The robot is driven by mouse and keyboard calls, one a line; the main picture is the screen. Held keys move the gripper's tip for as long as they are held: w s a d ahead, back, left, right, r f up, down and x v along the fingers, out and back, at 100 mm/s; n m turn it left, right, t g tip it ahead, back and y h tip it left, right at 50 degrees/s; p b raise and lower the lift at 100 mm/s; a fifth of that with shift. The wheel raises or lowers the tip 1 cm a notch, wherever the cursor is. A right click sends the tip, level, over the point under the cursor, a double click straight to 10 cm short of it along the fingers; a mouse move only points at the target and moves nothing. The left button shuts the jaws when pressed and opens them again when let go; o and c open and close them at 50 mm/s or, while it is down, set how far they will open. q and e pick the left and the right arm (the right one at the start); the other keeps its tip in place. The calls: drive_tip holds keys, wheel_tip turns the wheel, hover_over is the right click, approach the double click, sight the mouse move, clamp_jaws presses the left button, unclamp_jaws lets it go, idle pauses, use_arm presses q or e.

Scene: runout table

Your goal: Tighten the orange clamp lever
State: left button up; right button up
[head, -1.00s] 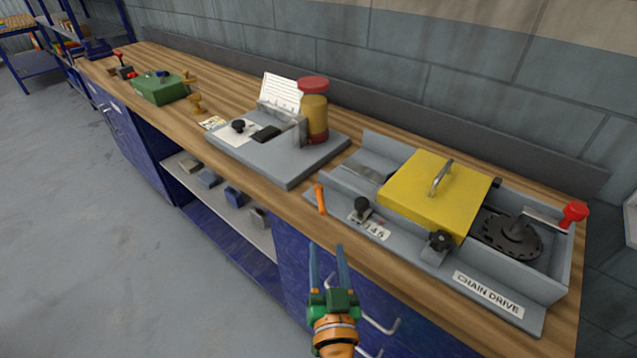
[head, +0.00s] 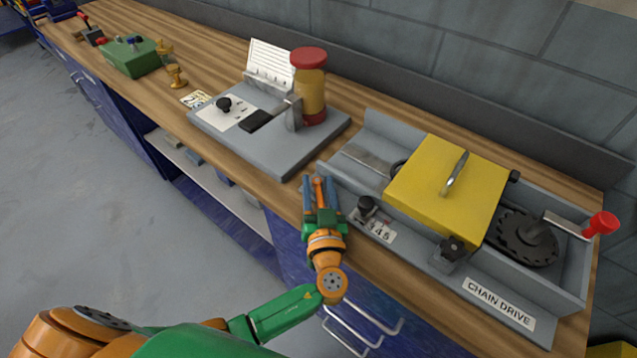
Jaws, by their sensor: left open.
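The orange clamp lever (head: 318,189) sticks up at the left front corner of the grey chain drive unit (head: 480,287). My left gripper (head: 320,183) is at the lever, with its two blue fingers apart, one on each side of it. The lever shows between the fingers; I cannot tell whether either finger touches it. The lever's lower part is hidden by the gripper. My right gripper is not in view.
The unit carries a yellow cover (head: 447,188), black knobs (head: 452,249) and a red-handled crank (head: 599,223). A grey plate (head: 284,157) with a red-topped yellow cylinder (head: 309,88) stands to the left. Drawer handles (head: 362,335) stick out below the bench edge.

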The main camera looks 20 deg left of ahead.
use_arm(q)
drive_tip(key=shift+s+r, duration=0.1)
drive_tip(key=shift+s, duration=0.05)
clamp_jaws()
idle(1.1)
